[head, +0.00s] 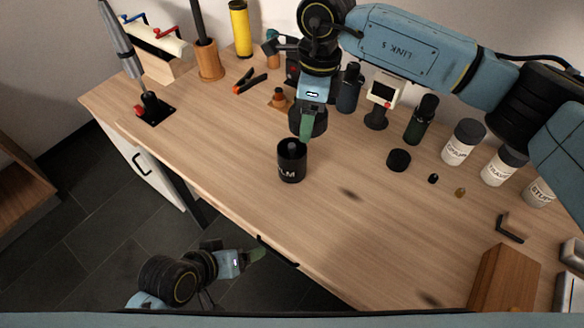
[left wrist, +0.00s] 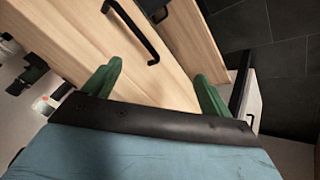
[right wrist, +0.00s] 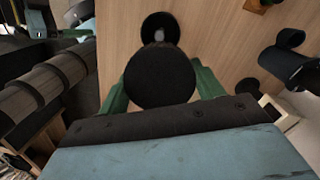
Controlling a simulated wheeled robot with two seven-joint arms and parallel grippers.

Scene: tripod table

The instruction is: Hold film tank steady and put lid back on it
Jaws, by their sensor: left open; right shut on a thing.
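The film tank (head: 291,168) is a black open cylinder with white lettering, upright on the wooden table. A pale core stands inside it. The tank also shows in the right wrist view (right wrist: 160,22), past the lid. My right gripper (head: 308,128) is shut on a round black lid (right wrist: 160,78) and holds it above the tank, slightly to its right in the head view. The lid and tank look apart. My left gripper (head: 256,254) is open and empty by the table's front edge, well away from the tank. Its two green fingers show in the left wrist view (left wrist: 160,70).
A black cap (head: 399,160) and two small pieces lie right of the tank. Labelled white jars (head: 463,143), dark bottles (head: 421,119) and a small display (head: 381,95) stand farther back. A clamp stand (head: 152,108) is at left. The table front is mostly clear.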

